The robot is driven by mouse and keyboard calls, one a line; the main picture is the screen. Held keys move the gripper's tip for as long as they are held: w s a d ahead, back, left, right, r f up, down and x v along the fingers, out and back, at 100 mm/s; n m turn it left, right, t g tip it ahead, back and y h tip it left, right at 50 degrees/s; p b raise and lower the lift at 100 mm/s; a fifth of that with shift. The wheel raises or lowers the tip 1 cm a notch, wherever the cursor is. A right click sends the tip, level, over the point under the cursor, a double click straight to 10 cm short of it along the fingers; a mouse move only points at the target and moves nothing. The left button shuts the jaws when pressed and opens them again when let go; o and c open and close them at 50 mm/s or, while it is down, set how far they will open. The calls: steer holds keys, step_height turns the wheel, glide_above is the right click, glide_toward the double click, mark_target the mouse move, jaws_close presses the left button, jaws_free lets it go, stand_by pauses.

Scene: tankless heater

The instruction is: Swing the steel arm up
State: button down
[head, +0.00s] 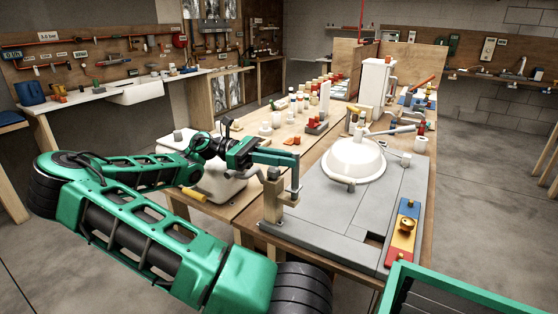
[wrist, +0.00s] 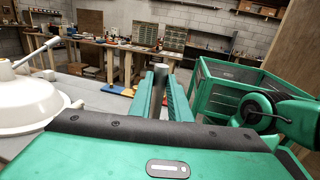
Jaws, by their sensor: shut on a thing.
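My gripper (head: 286,160) is at the left front corner of the grey bench plate, beside a short wooden post (head: 272,205) with a grey top. In the wrist view my gripper's two green fingers (wrist: 163,95) are closed around a grey steel bar (wrist: 159,77), which I take to be the steel arm. Its rounded end stands up between the fingers. The fingers and my wrist hide the rest of the bar. In the head view I cannot clearly separate the bar from my gripper and the post.
A white dome (head: 352,160) with a light lever (head: 388,131) stands on the grey plate (head: 320,208). A red, yellow and blue block with a brass knob (head: 407,224) lies at the right front. Small bottles and a white tower (head: 375,85) stand farther back.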

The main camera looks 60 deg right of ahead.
steer(key=shift+w, duration=0.15)
steer(key=c, duration=1.6)
jaws_free()
steer(key=shift+c, duration=0.2)
steer(key=v, duration=1.1)
